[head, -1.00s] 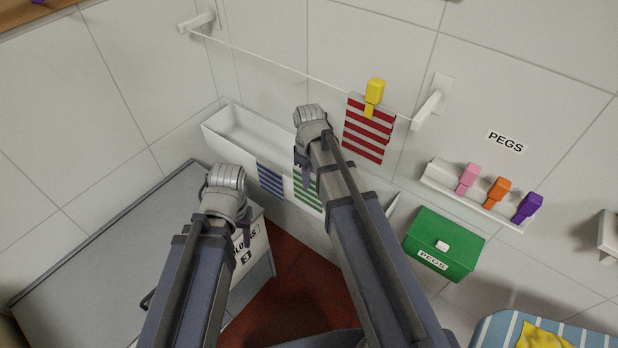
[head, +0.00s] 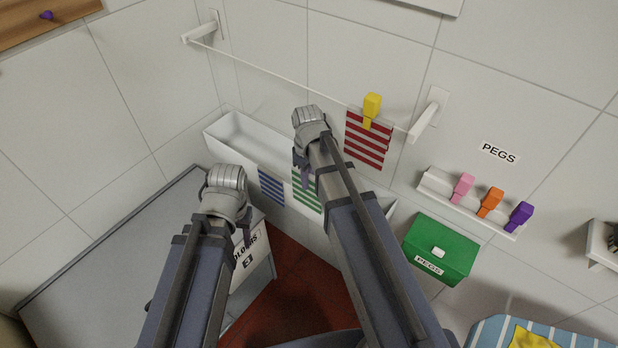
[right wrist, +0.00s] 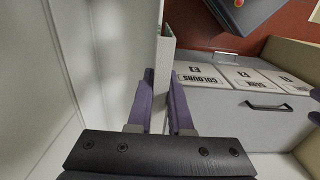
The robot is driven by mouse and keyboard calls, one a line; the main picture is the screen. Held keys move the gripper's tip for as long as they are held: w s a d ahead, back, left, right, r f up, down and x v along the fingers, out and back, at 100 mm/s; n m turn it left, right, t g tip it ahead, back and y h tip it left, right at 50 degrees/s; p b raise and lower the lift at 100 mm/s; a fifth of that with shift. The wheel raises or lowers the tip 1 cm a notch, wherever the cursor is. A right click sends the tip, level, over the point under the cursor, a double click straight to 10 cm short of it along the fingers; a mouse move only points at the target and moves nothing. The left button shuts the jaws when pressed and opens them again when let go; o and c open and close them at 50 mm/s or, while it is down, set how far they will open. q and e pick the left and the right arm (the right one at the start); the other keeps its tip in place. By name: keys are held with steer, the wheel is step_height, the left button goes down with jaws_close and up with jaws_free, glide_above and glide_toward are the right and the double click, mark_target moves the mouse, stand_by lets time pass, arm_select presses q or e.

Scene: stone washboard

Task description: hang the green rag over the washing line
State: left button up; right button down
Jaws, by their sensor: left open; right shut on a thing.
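The green-striped rag (head: 308,197) hangs at the front of the long white trough (head: 240,152), partly hidden behind my right arm. My right gripper (head: 304,172) points down at the trough rim and is shut at the top of this rag; the hold itself is mostly hidden. The washing line (head: 270,74) runs along the wall above the trough. My left gripper (head: 242,228) is open, low at the left, apart from the rag.
A red-striped rag (head: 367,143) hangs on the line under a yellow peg (head: 371,108). A blue-striped rag (head: 271,187) hangs on the trough front. Pink, orange and purple pegs sit on a shelf (head: 445,196) at right, above a green box (head: 440,248). A grey cabinet (head: 110,240) stands lower left.

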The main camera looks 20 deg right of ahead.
steer(key=s+a, duration=0.4)
steer(key=a, duration=0.2)
steer(key=shift+s, duration=0.3)
stand_by(0.4)
